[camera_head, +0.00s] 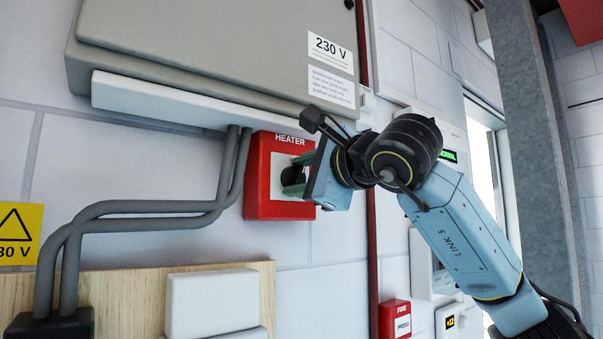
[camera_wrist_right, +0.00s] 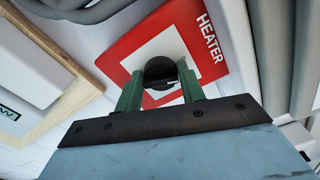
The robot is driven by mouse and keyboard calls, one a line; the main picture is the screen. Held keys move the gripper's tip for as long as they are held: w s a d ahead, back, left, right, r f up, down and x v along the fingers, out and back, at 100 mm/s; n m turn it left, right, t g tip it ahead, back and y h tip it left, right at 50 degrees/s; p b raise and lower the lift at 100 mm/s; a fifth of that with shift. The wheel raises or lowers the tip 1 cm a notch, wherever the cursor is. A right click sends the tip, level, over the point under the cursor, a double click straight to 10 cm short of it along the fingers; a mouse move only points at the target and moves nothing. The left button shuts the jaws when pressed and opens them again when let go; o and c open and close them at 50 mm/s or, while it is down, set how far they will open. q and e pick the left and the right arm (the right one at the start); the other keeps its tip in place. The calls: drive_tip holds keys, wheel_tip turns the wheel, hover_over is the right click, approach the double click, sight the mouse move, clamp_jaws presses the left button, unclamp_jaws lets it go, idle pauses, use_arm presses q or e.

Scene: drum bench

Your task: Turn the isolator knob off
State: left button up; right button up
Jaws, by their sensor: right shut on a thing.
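The isolator is a red box marked HEATER (camera_head: 262,205) on the wall, with a white face plate. Its round black knob (camera_wrist_right: 160,72) sits in the middle of the plate in the right wrist view. My right gripper (camera_head: 292,182) is at the box front. Its two green fingers (camera_wrist_right: 160,92) are closed on the knob, one on each side. In the head view the gripper and wrist hide part of the plate and most of the knob. My left gripper is not in either view.
A grey cabinet (camera_head: 200,50) marked 230 V overhangs the box. Grey conduits (camera_head: 150,208) run just left of it. A wooden board (camera_head: 130,295) with a white box (camera_head: 212,300) is below left. A red FIRE call point (camera_head: 394,316) is lower right.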

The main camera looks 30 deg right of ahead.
drive_tip(key=shift+n+p, duration=0.3)
drive_tip(key=shift+n, duration=1.9)
drive_tip(key=o, duration=1)
drive_tip(key=shift+c, duration=0.2)
drive_tip(key=s+d+b, duration=0.1)
drive_tip(key=s+b, duration=0.2)
drive_tip(key=s, duration=1)
drive_tip(key=shift+s+b, duration=0.25)
drive_tip(key=shift+b, duration=0.15)
drive_tip(key=shift+w+f, duration=0.1)
